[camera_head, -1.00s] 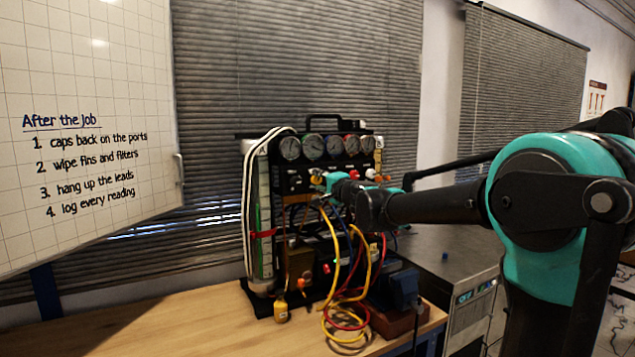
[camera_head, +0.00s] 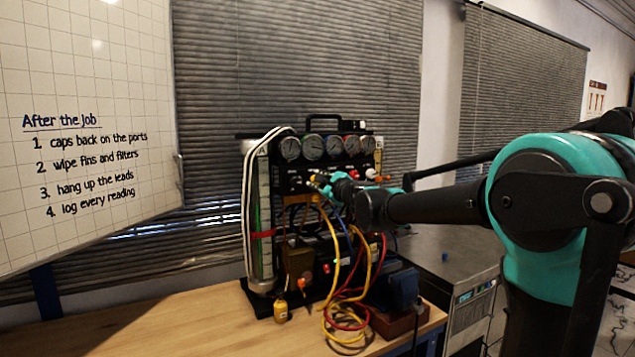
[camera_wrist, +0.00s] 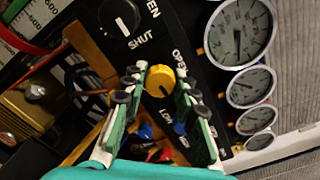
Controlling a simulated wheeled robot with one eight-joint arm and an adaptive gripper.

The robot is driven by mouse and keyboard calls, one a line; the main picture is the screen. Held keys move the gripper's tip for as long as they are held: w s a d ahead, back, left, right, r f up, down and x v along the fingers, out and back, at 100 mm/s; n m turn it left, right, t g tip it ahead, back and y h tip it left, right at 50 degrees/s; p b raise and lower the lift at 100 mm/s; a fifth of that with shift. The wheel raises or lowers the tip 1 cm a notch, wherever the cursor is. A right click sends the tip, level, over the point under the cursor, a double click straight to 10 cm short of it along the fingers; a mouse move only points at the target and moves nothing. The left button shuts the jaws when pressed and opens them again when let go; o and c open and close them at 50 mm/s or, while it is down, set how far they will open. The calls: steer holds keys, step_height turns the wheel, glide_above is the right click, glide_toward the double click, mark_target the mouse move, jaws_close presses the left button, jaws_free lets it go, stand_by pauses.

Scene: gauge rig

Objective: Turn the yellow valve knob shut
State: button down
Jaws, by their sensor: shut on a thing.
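The yellow valve knob (camera_wrist: 160,82) is on the black panel in the wrist view, with "OPEN" printed at its upper right and another label below it. My gripper (camera_wrist: 160,77) has one finger on each side of the knob and is shut on it. A mark shows on the lower part of the knob's face. In the head view my gripper (camera_head: 326,184) is at the front of the gauge rig (camera_head: 312,235), and the yellow knob is hidden there behind the fingers and wrist.
A black knob (camera_wrist: 120,18) marked "OPEN" and "SHUT" sits close to my left finger in the wrist view. Several gauges (camera_wrist: 240,32) line the right. Yellow, red and blue hoses (camera_head: 372,262) hang below my gripper. The wooden bench (camera_head: 190,325) is clear at front left.

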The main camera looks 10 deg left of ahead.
steer(key=shift+m, duration=0.5)
steer(key=c, duration=1.2)
jaws_free()
steer(key=shift+o, duration=0.2)
steer(key=v, duration=1.2)
